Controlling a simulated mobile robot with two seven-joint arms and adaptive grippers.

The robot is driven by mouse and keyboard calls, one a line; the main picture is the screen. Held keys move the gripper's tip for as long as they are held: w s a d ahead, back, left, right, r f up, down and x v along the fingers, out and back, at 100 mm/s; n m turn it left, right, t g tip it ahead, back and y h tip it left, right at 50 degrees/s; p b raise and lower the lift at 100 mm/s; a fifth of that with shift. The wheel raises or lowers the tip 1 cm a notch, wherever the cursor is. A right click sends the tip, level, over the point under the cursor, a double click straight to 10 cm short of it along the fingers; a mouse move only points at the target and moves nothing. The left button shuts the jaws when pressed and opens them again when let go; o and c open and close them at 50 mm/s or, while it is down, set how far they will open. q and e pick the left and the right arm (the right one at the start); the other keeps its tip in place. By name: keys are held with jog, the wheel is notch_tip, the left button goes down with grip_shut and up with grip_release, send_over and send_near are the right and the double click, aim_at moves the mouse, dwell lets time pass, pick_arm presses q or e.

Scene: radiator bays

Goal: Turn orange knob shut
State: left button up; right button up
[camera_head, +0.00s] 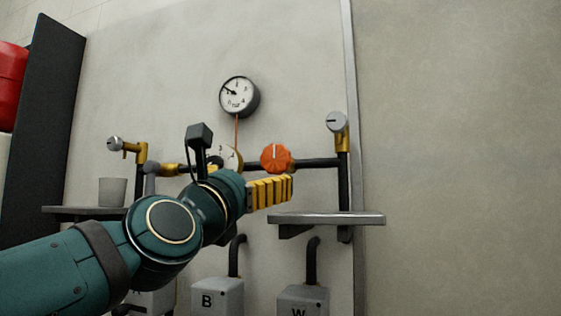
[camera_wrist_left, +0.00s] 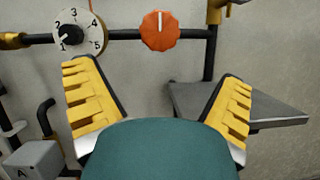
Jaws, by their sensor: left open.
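The orange knob (camera_head: 276,158) is a scalloped disc with a white pointer line, mounted on a dark horizontal pipe. In the left wrist view the orange knob (camera_wrist_left: 160,31) shows above the space between my fingers, with its white line upright. My left gripper (camera_head: 272,191) has yellow ribbed fingers and is below the knob in the head view, apart from it. In the left wrist view my left gripper (camera_wrist_left: 158,92) is open, its two fingers spread wide with nothing between them. My right gripper is in neither view.
A white numbered dial (camera_wrist_left: 79,32) sits left of the knob on the same pipe. A round gauge (camera_head: 239,96) is above. A grey shelf (camera_head: 330,218) juts out below right. A grey cup (camera_head: 112,191) stands on the left shelf. Boxes, one marked B (camera_head: 217,297), are below.

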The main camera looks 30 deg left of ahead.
aim_at(274, 161)
pick_arm(q)
jog(key=p+x, duration=0.4)
jog(key=x, duration=0.6)
jog(key=shift+w+r, duration=0.1)
jog(key=shift+r, duration=0.2)
jog(key=shift+x, duration=0.85)
jog(key=shift+f, duration=0.1)
jog(key=shift+w, duration=0.1)
jog(key=c, duration=1.2)
